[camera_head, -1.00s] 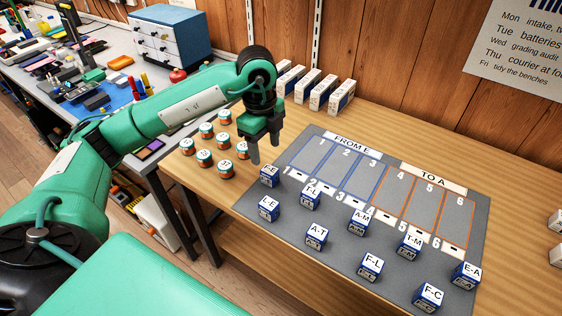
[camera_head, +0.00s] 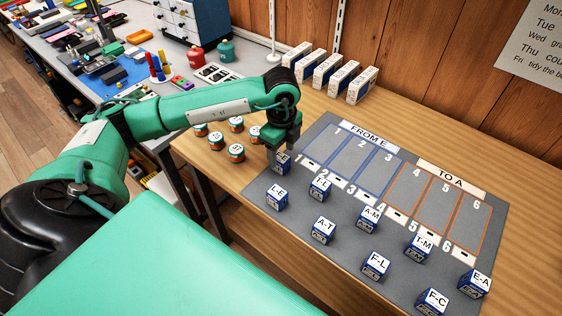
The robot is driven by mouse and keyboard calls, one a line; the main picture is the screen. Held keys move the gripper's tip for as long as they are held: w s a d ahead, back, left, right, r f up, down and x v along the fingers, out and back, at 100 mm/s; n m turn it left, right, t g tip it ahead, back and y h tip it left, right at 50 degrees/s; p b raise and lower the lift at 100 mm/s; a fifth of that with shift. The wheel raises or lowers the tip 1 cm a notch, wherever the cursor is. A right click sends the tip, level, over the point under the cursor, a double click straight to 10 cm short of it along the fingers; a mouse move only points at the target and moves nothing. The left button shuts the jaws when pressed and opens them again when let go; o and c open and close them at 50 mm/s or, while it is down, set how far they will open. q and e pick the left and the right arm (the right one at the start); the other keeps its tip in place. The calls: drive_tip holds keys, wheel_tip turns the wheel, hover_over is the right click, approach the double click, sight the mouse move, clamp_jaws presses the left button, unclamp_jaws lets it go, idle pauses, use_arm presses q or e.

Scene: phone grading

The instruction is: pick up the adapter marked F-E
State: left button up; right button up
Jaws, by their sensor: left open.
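The F-E adapter (camera_head: 282,167) is a small blue and white block at the upper left of the grey mat (camera_head: 327,282). My left gripper (camera_head: 281,152) is open and pointing down right over it. Its fingers hide most of the block's top and label. I cannot tell whether the fingers touch the block. My right gripper is not in view.
Close by on the mat stand the L-E block (camera_head: 276,198) and the T-L block (camera_head: 320,187). Several more labelled blocks stand farther right. Orange-banded jars (camera_head: 236,153) stand left of the gripper. White boxes (camera_head: 325,70) line the wall.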

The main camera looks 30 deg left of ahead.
sight(281, 157)
use_arm(q)
drive_tip(key=shift+s+f, duration=0.15)
drive_tip(key=shift+f, duration=1.75)
drive_tip(key=c, duration=1)
drive_tip(key=shift+c, duration=0.3)
drive_tip(key=shift+r, duration=0.15)
